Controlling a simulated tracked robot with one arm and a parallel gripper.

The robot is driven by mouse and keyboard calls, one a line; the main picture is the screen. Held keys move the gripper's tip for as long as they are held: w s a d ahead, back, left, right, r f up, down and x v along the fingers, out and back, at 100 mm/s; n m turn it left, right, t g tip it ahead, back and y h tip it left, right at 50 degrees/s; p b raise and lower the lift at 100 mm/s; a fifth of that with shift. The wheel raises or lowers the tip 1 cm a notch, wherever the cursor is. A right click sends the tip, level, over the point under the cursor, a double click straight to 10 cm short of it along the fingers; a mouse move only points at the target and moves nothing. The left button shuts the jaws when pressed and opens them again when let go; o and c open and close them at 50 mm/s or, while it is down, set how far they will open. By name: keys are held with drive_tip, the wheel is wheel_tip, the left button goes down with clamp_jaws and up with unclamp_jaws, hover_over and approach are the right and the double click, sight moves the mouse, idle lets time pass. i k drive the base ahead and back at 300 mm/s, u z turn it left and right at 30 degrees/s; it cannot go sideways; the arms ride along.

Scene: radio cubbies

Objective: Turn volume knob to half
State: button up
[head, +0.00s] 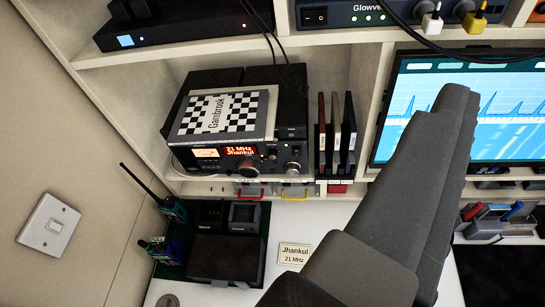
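A black radio (262,158) sits in a cubby at centre left. Its front has a lit display (240,149) reading "21 MHz Jhankul", a pale meter, a large dark knob (246,168) and a smaller knob (292,168) at the right. I cannot read which is the volume knob or where any knob points. My gripper (455,100) shows as long dark grey slabs at the right, well apart from the radio in the picture and overlapping the monitor. Its tips lie close together from this angle, and I cannot tell whether it is open.
A checkered "Gambrook" box (222,112) lies on the radio. Upright books (335,135) stand to its right. A handheld radio (172,208), a dark device (228,252) and a "Jhankul 21 MHz" card (295,254) are on the white desk below. A monitor (415,85) stands at right.

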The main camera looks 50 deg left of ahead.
sight(272, 152)
drive_tip(key=u, duration=1.55)
drive_tip(key=k, duration=1)
drive_tip(key=z, duration=0.5)
drive_tip(key=i, duration=0.5)
